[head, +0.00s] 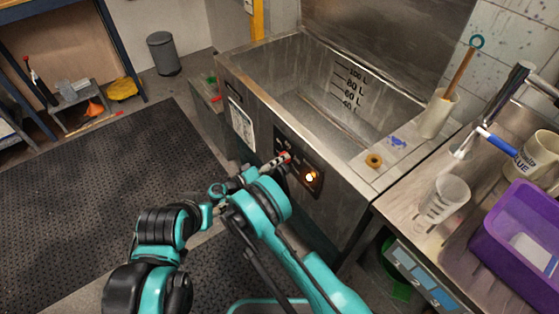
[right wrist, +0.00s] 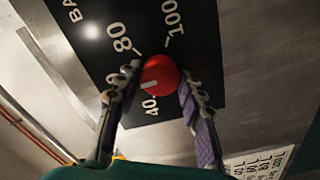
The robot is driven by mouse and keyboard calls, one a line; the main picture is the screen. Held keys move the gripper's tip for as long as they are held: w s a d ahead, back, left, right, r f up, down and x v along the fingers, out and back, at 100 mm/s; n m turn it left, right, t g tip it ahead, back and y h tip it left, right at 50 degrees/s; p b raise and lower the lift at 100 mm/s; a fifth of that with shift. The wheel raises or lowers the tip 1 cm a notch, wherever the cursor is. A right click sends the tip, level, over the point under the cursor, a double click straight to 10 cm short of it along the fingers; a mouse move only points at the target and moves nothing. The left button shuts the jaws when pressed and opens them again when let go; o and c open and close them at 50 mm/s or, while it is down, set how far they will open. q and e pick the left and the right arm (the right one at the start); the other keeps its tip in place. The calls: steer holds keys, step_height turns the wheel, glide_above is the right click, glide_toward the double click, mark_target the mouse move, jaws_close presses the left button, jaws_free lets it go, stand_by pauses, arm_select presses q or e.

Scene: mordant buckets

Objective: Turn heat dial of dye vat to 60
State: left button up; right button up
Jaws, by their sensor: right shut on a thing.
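The dye vat (head: 320,158) is a steel tank with a dark control panel (head: 312,178) on its front. Its red heat dial (head: 286,157) also shows in the right wrist view (right wrist: 163,72). A pale pointer mark lies on the dial's lower left, on the side of the printed 40. The numbers 40, 80 and 100 are readable around it; no 60 shows, and the left finger covers part of the scale. My right gripper (head: 277,162) is shut on the dial, with one finger on each side in the right wrist view (right wrist: 156,88). My left gripper is not in view.
A lit orange lamp (head: 310,177) sits beside the dial. At right, a steel counter (head: 410,212) holds a measuring beaker (head: 445,198) and a purple bin (head: 515,240). A brown ring (head: 374,161) lies on the vat's ledge. The dark floor mat (head: 90,190) at left is clear.

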steer(key=shift+d, duration=0.1)
steer(key=o, duration=1.2)
steer(key=shift+c, duration=0.2)
